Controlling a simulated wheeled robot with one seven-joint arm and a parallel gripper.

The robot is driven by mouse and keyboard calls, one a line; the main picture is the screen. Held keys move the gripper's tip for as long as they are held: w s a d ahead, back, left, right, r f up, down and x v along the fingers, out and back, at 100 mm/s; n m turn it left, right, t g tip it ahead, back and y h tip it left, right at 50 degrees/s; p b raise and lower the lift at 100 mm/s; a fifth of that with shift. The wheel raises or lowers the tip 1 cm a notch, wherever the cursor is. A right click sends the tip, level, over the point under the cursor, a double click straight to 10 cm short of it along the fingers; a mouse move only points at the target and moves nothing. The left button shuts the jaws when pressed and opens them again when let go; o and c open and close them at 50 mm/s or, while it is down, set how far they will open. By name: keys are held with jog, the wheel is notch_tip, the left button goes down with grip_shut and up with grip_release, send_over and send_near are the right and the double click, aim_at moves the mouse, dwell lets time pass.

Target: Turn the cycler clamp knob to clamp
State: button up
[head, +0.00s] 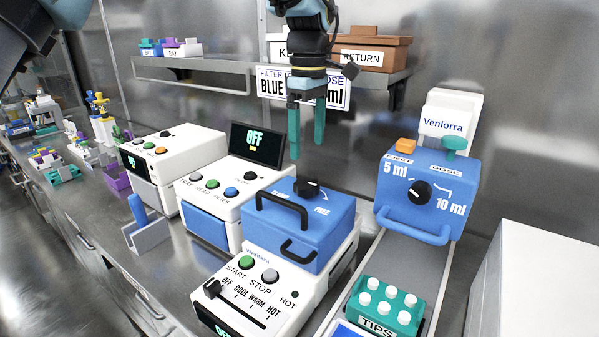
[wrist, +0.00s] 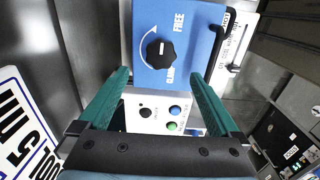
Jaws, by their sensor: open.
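The cycler is a white machine with a blue lid (head: 300,222) and a black handle (head: 282,209), at the middle front of the head view. Its black clamp knob (head: 308,188) sits on the back part of the lid, between printed labels; FREE reads on one side. In the wrist view the knob (wrist: 160,53) lies ahead between the fingers, with CLAMP and FREE printed beside it and a white curved arrow. I cannot tell exactly where the knob points. My gripper (head: 306,150) is open and empty, its teal fingers pointing down above the knob, apart from it.
A white machine with an OFF screen (head: 257,142) stands left of the cycler. A blue dispenser (head: 428,195) marked 5 ml and 10 ml stands right, with a teal TIPS box (head: 383,305) in front. A shelf (head: 270,84) with a brown RETURN box (head: 371,50) is behind my gripper.

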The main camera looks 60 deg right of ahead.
aim_at(306, 182)
notch_tip(306, 182, down, 10)
jog(key=shift+a+f+p, duration=0.1)
jog(key=shift+f+p, duration=0.05)
jog(key=shift+p, duration=1.05)
jog(key=c, duration=1.4)
jog(key=shift+o, duration=0.2)
